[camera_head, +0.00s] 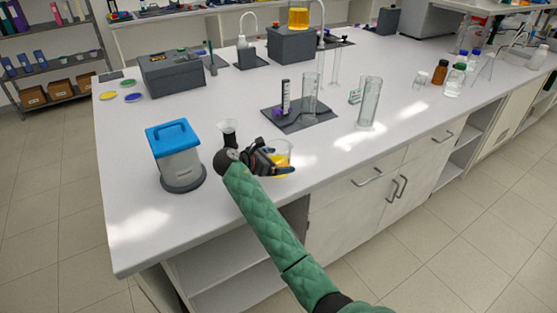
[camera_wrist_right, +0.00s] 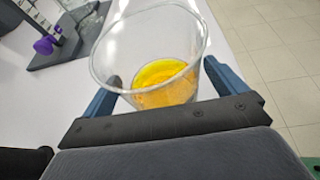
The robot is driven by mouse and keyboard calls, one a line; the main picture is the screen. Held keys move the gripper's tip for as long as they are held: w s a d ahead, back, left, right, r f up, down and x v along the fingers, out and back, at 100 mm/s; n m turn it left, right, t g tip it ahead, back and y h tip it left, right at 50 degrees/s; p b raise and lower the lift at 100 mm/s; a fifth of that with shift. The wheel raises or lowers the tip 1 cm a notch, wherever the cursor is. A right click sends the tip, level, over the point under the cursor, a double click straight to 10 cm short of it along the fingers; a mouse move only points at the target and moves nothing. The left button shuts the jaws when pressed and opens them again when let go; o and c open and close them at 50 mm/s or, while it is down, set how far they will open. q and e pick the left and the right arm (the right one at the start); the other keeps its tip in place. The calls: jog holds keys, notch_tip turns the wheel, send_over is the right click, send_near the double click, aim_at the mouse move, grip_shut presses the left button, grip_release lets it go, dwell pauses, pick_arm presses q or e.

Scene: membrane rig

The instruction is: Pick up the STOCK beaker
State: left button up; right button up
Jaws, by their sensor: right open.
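A clear beaker with yellow-orange liquid (camera_head: 281,157) stands on the white bench near its front edge. I cannot read a label on it. My right gripper (camera_head: 276,163) is at this beaker, its arm reaching in from the bottom. In the right wrist view the beaker (camera_wrist_right: 160,75) is upright between the two blue fingers of the right gripper (camera_wrist_right: 160,85). The fingers are open, one on each side of the glass; I cannot tell whether either touches it. Another vessel with orange liquid (camera_head: 299,14) sits high on a grey box at the back. My left gripper is not in view.
A blue-topped grey container (camera_head: 176,155) stands left of the gripper. A dark stand plate (camera_head: 299,118) and a tall glass cylinder (camera_head: 369,101) are farther back. The front bench edge is close.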

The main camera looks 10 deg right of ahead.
jog(key=shift+s, duration=0.1)
jog(key=c, duration=1.3)
jog(key=shift+r, duration=0.2)
